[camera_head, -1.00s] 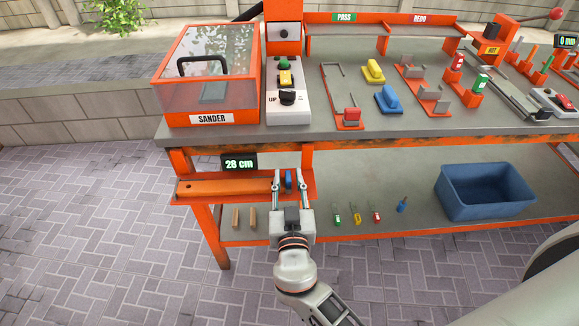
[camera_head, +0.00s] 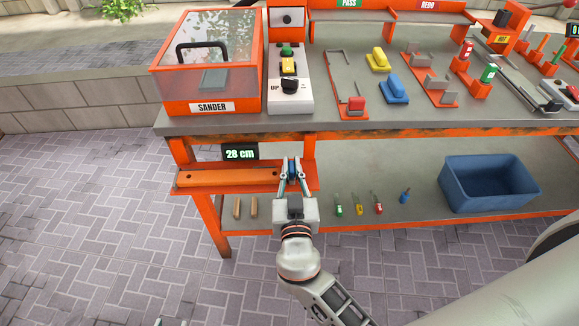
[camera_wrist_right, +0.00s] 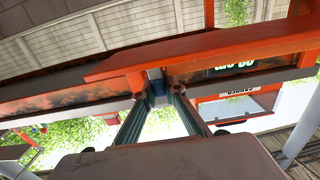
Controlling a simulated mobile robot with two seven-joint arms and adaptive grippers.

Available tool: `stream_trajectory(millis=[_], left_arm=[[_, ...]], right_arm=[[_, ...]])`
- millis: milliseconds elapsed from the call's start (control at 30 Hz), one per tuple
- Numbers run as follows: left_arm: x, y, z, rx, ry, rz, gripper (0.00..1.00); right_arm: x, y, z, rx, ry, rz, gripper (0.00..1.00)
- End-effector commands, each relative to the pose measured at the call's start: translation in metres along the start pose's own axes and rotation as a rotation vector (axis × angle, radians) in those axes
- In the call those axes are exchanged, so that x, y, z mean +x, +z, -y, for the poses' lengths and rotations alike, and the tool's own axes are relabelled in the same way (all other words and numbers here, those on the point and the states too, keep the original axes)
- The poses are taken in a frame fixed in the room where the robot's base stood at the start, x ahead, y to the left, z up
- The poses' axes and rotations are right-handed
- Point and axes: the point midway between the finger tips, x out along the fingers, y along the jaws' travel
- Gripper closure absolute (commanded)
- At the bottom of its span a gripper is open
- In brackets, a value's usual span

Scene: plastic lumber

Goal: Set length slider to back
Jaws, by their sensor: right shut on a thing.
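A small black display (camera_head: 240,153) above the rail reads 28 cm.
The sander box (camera_head: 207,65) and a grey switch panel (camera_head: 290,80) stand on the bench top (camera_head: 330,122) above the rail. Two wooden pegs, several small coloured tools and a blue bin (camera_head: 490,185) are on the lower shelf. The paved floor in front is clear.

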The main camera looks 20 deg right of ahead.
Motion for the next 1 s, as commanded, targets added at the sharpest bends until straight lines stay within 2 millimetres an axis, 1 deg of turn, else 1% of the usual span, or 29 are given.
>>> stream_trajectory(millis=[33, 67, 100, 133, 300, 400, 733, 767, 800, 1000], left_arm=[[0.003, 0.013, -0.005, -0.003, 0.007, 0.015, 0.67], [0.004, 0.014, -0.006, -0.002, 0.010, 0.016, 0.67], [0.005, 0.003, -0.005, 0.005, 0.012, -0.006, 0.67], [0.007, -0.004, -0.004, 0.008, 0.013, -0.022, 0.67], [0.010, -0.009, -0.006, 0.009, 0.017, -0.034, 0.67], [0.010, -0.011, -0.006, 0.009, 0.017, -0.038, 0.67], [0.009, -0.013, -0.005, 0.009, 0.016, -0.042, 0.67], [0.009, -0.013, -0.005, 0.009, 0.016, -0.041, 0.67], [0.009, -0.013, -0.005, 0.009, 0.016, -0.041, 0.67], [0.009, -0.013, -0.005, 0.009, 0.016, -0.040, 0.67]], right_arm=[[-0.001, 0.008, -0.006, 0.002, 0.003, 0.007, 1.00], [-0.001, 0.009, -0.010, 0.003, 0.005, 0.008, 1.00], [-0.001, 0.011, -0.014, 0.002, 0.005, 0.010, 1.00], [-0.001, 0.011, -0.018, 0.001, 0.005, 0.011, 1.00], [-0.001, 0.006, -0.042, -0.001, 0.005, 0.005, 1.00], [0.000, 0.003, -0.051, -0.001, 0.004, 0.001, 1.00], [0.001, -0.001, -0.052, 0.000, 0.003, -0.004, 1.00], [0.001, -0.001, -0.052, 0.000, 0.003, -0.004, 0.82], [0.001, -0.001, -0.052, 0.000, 0.003, -0.004, 0.72], [0.000, -0.001, -0.052, 0.000, 0.002, -0.003, 0.72]])
